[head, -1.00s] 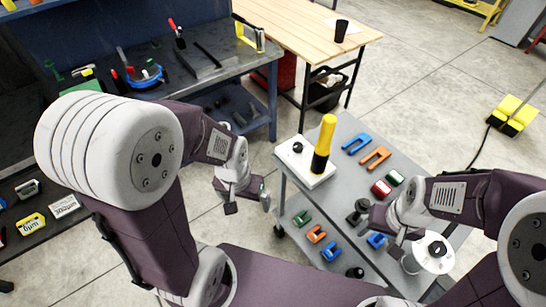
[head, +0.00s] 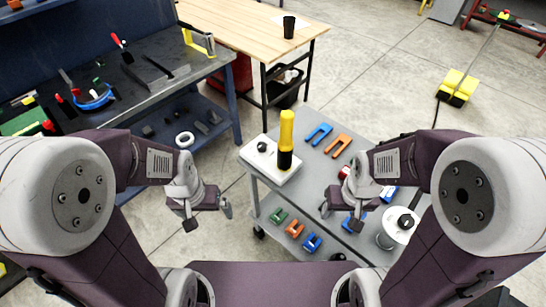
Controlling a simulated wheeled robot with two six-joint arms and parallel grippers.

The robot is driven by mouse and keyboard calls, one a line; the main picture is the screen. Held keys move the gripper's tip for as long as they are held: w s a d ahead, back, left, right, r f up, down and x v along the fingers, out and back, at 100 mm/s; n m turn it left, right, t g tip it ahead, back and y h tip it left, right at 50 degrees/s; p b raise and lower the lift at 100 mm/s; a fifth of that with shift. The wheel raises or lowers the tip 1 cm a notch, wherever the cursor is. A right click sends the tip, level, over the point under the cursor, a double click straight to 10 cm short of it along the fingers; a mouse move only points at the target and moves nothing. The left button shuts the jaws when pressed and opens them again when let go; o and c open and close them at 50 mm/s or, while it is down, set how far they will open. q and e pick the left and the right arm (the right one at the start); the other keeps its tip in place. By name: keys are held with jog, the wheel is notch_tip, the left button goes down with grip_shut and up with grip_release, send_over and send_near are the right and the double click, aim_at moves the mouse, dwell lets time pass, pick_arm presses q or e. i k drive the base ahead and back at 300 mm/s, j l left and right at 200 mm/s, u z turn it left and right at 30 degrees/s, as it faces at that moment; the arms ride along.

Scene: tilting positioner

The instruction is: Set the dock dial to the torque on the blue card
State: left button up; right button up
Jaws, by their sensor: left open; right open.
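The dock (head: 284,175) is a white block at the left back corner of the grey cart. A small black dial (head: 262,147) sits on its left part; its setting is too small to read. A yellow and black tool (head: 286,138) stands upright in the dock. A small blue and white piece (head: 389,194) shows beside my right forearm; I cannot tell whether it is the blue card. My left gripper (head: 208,213) is open and empty, left of the cart. My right gripper (head: 340,214) is open over the cart, right of and nearer than the dock.
Blue (head: 318,132) and orange (head: 341,141) U-shaped pieces lie behind the dock's right side. A round white object (head: 399,226) with a black knob is at the cart's right. Several coloured clamps lie on the lower shelf. A workbench (head: 130,95) stands left, a wooden table behind.

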aim_at(262, 146)
jog(key=i+j+z, duration=0.15)
jog(key=j, duration=0.2)
jog(key=i+j+z, duration=0.15)
jog(key=j, duration=0.3)
jog(key=i+j+z, duration=0.35)
jog(key=j, duration=0.5)
jog(key=i+j+z, duration=0.15)
jog(key=j, duration=0.3)
jog(key=i+j+z, duration=0.15)
jog(key=j, duration=0.35)
